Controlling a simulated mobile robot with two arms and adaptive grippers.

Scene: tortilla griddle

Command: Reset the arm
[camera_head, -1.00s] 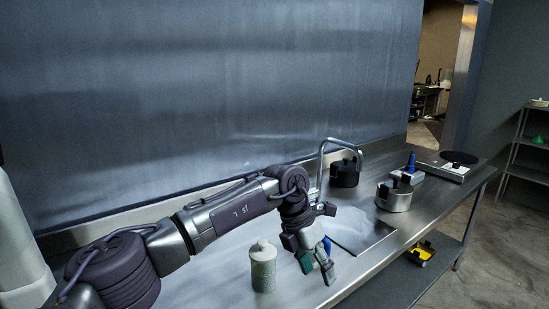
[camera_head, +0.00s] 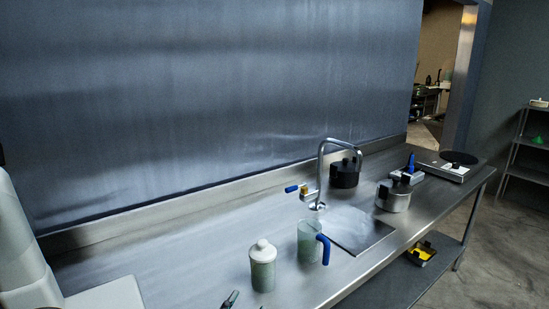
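My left gripper (camera_head: 246,303) shows only at the bottom edge of the head view. Two dark fingertips peek in there, apart, with bare counter between them; the rest of that arm is out of frame. My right gripper is not in view. A clear pitcher (camera_head: 310,243) with a blue handle stands upright on the counter by the sink, apart from the gripper. A pale green jar (camera_head: 263,270) with a white lid stands to its left, above and right of the fingertips in the picture.
The steel counter (camera_head: 190,255) is clear left of the jar. A tap (camera_head: 322,165) with a blue lever rises behind the sink (camera_head: 365,232). A black pot (camera_head: 344,175), a steel pot (camera_head: 393,197) and a hot plate (camera_head: 450,168) stand farther right.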

